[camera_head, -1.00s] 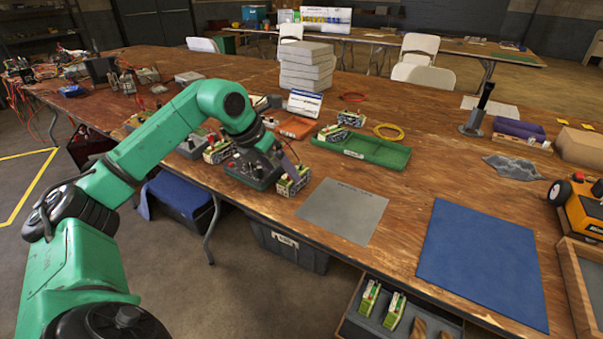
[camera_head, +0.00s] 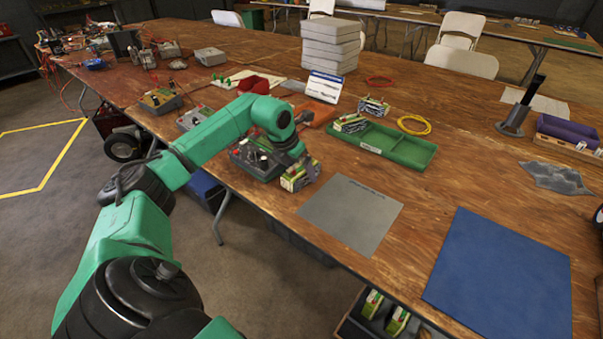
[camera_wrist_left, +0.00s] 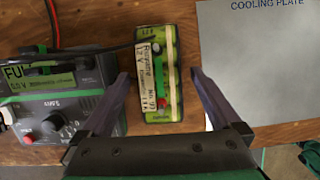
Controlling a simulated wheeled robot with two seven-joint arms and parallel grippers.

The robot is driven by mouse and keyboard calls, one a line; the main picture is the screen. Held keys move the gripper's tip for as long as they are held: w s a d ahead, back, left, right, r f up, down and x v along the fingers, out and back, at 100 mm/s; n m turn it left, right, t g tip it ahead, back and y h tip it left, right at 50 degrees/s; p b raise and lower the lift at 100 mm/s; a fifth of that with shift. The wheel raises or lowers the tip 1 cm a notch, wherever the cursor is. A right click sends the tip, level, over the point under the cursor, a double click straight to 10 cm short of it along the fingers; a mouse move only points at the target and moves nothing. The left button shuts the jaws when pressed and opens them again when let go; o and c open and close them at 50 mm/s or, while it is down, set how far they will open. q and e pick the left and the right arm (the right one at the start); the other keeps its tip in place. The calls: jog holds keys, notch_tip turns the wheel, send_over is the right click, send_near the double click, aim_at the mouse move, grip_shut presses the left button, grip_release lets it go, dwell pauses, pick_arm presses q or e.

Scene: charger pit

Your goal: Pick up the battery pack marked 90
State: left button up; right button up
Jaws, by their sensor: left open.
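A green and cream battery pack (camera_wrist_left: 158,72) lies on the wooden table in the left wrist view. Its label has a "No" that looks like 97, but the second digit is too small to be sure. The same pack (camera_head: 295,178) shows at the table's front edge in the head view, partly covered by my gripper. My left gripper (camera_wrist_left: 160,85) is open, with one finger on each side of the pack and a gap on both sides. It also shows in the head view (camera_head: 304,168). My right gripper is not in view.
A grey charger (camera_wrist_left: 60,95) with a black cable stands close left of the pack. The cooling plate (camera_wrist_left: 258,60) lies to the right. A blue mat (camera_head: 500,270) lies further right, clear.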

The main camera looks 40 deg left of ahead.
pick_arm(q)
jog(key=shift+x, duration=1)
jog(key=shift+r, duration=0.1)
grip_shut()
jog(key=shift+w+r, duration=0.1)
